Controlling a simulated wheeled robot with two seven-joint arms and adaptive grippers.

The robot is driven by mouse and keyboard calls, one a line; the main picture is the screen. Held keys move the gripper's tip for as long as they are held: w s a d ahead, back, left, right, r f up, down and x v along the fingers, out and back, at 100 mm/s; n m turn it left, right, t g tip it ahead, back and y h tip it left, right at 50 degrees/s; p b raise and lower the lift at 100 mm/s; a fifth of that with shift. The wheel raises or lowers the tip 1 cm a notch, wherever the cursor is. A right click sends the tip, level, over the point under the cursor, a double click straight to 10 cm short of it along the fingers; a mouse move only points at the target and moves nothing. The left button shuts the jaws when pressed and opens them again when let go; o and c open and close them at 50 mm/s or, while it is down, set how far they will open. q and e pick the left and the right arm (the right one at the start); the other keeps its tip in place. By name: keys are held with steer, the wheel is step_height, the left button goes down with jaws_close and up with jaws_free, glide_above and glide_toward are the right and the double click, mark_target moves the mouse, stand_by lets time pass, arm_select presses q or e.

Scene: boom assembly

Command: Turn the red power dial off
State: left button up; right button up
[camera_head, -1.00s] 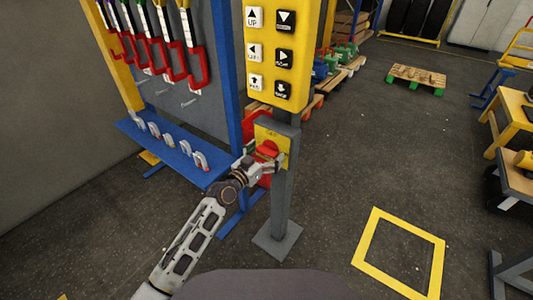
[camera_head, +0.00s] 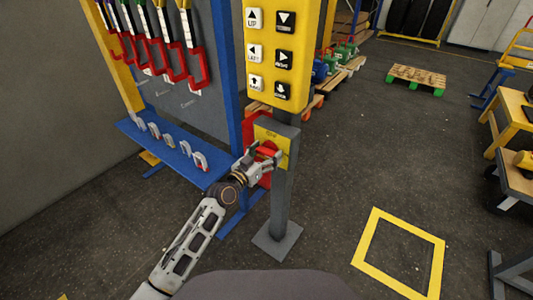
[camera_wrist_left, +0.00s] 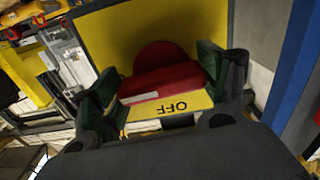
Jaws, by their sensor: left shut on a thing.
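The red power dial (camera_head: 266,150) sits on a yellow plate (camera_head: 284,139) on the grey post, below the button panel. My left gripper (camera_head: 267,158) is at the dial with its fingers around it and hides part of it. In the left wrist view the red dial (camera_wrist_left: 165,77) lies between the two fingers (camera_wrist_left: 160,88), which are shut on its grip bar. A white mark shows on the bar, and the word OFF is on the yellow plate (camera_wrist_left: 110,35) and appears upside down. My right gripper is not in view.
A yellow panel with several arrow buttons (camera_head: 270,55) stands above the dial. A blue shelf (camera_head: 175,150) with several small metal parts is to the left. A yellow floor frame (camera_head: 400,250) lies right of the post (camera_head: 283,200), on open floor.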

arm_select(q)
steer(key=shift+n, duration=0.9)
steer(key=shift+n+p, duration=0.3)
steer(key=shift+p, duration=0.05)
steer(key=shift+n, duration=0.4)
steer(key=n+p, duration=0.1)
steer(key=n, duration=0.4)
steer(key=shift+r, duration=0.1)
steer(key=n+p, duration=0.1)
steer(key=n, duration=0.4)
steer(key=shift+a+n, duration=0.1)
steer(key=shift+n, duration=0.2)
steer(key=n, duration=0.3)
steer(key=shift+w+p, duration=0.1)
steer(key=shift+p, duration=0.3)
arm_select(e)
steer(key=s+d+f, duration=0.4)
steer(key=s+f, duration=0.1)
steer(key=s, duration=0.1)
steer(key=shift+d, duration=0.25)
arm_select(q)
steer(key=shift+n, duration=0.4)
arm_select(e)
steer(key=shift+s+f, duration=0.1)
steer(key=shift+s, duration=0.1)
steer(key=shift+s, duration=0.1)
